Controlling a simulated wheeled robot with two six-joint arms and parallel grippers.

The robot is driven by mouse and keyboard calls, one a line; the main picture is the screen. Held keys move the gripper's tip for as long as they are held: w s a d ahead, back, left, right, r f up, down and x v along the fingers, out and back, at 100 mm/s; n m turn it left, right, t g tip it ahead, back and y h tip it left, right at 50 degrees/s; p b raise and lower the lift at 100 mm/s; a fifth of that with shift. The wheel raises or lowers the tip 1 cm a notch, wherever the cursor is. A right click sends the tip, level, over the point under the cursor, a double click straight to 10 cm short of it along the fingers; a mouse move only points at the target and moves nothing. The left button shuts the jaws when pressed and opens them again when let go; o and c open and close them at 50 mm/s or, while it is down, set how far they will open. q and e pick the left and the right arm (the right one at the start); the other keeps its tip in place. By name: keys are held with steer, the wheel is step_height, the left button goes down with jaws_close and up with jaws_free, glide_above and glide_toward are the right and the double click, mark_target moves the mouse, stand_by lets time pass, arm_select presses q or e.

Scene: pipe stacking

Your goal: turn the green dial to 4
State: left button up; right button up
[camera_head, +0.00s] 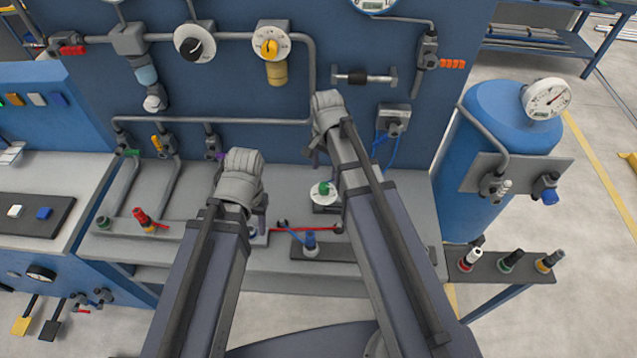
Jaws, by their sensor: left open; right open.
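The green dial (324,188) is a small green knob on a round white face. It sits on a dark base on the grey bench, just left of my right arm. The numbers on its face are too small to read. My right gripper (317,150) is above and behind the dial in the picture, apart from it, mostly hidden by its wrist. My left gripper (260,216) is left of the dial, over the bench and also partly hidden by its wrist. Both grippers are open, and I see nothing held in either.
A yellow dial (270,47) and a black dial (195,45) are on the blue back panel. Grey pipes (215,121) run along it. A blue-knobbed valve (310,241) stands on a dark plate in front of the green dial. A blue tank (500,150) stands at the right.

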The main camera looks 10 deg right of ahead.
mark_target(325, 186)
steer(key=shift+f+b, duration=3.85)
steer(key=shift+f, duration=0.1)
steer(key=shift+c, duration=0.4)
jaws_close()
